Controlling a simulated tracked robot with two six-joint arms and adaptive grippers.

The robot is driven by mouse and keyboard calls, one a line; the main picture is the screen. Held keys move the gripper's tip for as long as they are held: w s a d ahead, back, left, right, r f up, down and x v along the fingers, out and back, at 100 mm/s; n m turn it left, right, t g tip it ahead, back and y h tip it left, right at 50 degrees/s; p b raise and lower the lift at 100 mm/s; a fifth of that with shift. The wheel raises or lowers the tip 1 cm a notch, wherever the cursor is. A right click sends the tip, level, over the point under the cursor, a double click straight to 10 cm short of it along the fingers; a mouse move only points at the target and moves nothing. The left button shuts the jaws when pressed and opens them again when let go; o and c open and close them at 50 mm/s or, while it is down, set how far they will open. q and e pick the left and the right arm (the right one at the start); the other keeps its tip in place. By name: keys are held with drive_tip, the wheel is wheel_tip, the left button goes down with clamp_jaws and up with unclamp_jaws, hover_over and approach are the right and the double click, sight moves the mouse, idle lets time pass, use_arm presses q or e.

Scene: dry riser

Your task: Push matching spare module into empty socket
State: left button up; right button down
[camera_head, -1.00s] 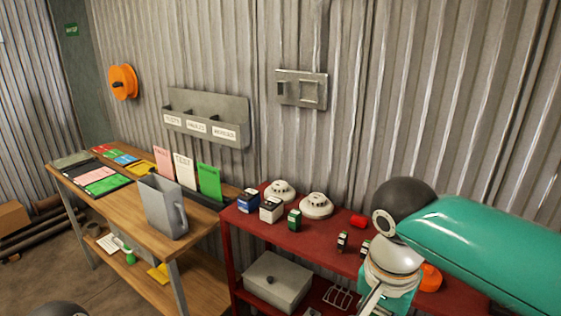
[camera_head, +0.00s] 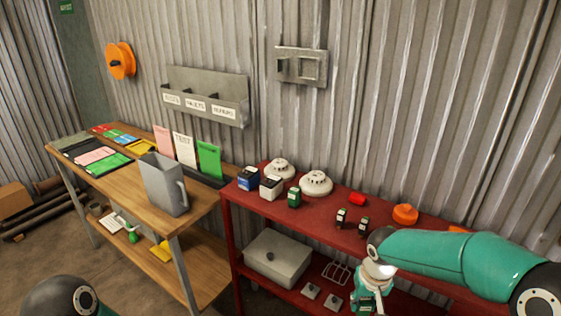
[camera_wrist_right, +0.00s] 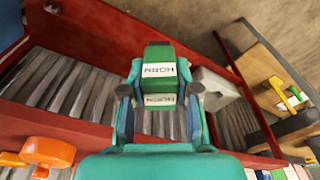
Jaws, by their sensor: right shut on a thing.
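My right gripper (camera_wrist_right: 160,98) is shut on a green module (camera_wrist_right: 159,58) with white labels reading HORN, seen in the right wrist view. In the head view my right gripper (camera_head: 368,297) is low in front of the red bench, and the module is hard to make out there. A grey wall plate (camera_head: 301,53) with a narrow and a square opening is up on the corrugated wall, well away from the gripper. Two small dark modules (camera_head: 341,217) (camera_head: 364,226) stand on the bench top. My left gripper is out of view.
The red bench (camera_head: 320,233) also carries blue, white and green boxes (camera_head: 271,187), two white detectors (camera_head: 316,183), a red cylinder (camera_head: 357,199) and an orange item (camera_head: 405,214). A grey box (camera_head: 277,257) sits on its lower shelf. A wooden table (camera_head: 135,192) stands left.

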drive_tip(key=s+f, duration=0.3)
drive_tip(key=f, duration=0.1)
drive_tip(key=shift+s+f, duration=0.35)
drive_tip(key=shift+a, duration=0.1)
